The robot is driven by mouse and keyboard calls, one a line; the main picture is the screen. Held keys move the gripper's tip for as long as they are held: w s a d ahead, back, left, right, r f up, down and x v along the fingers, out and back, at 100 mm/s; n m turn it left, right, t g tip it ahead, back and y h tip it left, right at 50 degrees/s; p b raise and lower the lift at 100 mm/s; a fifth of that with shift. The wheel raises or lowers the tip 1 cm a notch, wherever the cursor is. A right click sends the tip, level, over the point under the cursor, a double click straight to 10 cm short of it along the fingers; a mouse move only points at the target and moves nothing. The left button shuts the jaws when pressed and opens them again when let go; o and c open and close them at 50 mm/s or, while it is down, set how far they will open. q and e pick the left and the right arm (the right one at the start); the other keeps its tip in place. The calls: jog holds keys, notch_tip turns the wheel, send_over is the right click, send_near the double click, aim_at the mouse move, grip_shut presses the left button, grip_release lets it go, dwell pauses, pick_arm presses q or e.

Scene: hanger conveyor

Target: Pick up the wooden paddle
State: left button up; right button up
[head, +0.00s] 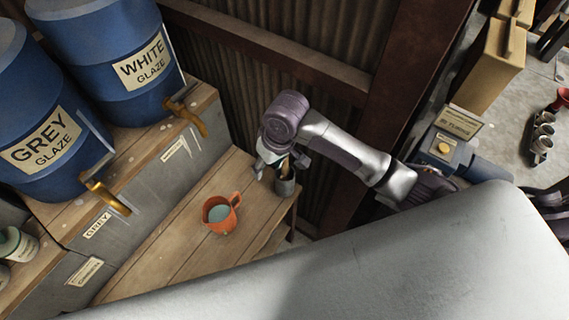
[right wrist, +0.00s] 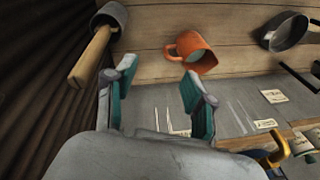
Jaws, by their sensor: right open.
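The wooden paddle (right wrist: 92,56) stands in a small grey cup (right wrist: 113,14), its pale handle sticking out toward the camera in the right wrist view. In the head view the cup (head: 286,186) stands at the right end of the wooden bench, and my right gripper hides most of the paddle. My right gripper (head: 280,165) is over the cup, fingers apart. In the right wrist view the gripper (right wrist: 158,78) is open and empty, with the paddle just left of the left finger, outside the jaws. My left gripper is not in view.
An orange mug (head: 219,214) with bluish liquid stands on the bench (head: 180,262). Blue glaze barrels (head: 118,58) with taps stand on a raised shelf at the left. A corrugated wall (head: 290,45) rises behind. A dark pan (right wrist: 288,32) shows at upper right in the wrist view.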

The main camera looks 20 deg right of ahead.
notch_tip(320, 180, up, 5)
jog(key=m+g+h, duration=0.1)
jog(key=m+h, duration=0.1)
send_over(285, 169)
jog(key=w, duration=0.1)
jog(key=shift+a+r, duration=0.1)
jog(key=shift+a, duration=0.1)
jog(key=shift+w+d, duration=0.2)
notch_tip(285, 169, down, 4)
jog(key=shift+s+f, duration=0.1)
notch_tip(285, 169, down, 3)
jog(key=shift+f+b, duration=0.2)
jog(key=shift+b, duration=0.9)
pick_arm(q)
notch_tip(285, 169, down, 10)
jog(key=b, duration=0.7)
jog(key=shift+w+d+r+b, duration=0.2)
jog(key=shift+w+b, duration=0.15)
pick_arm(e)
notch_tip(285, 169, down, 6)
jog(key=shift+d+r, duration=0.15)
jog(key=shift+c, duration=0.3)
grip_shut()
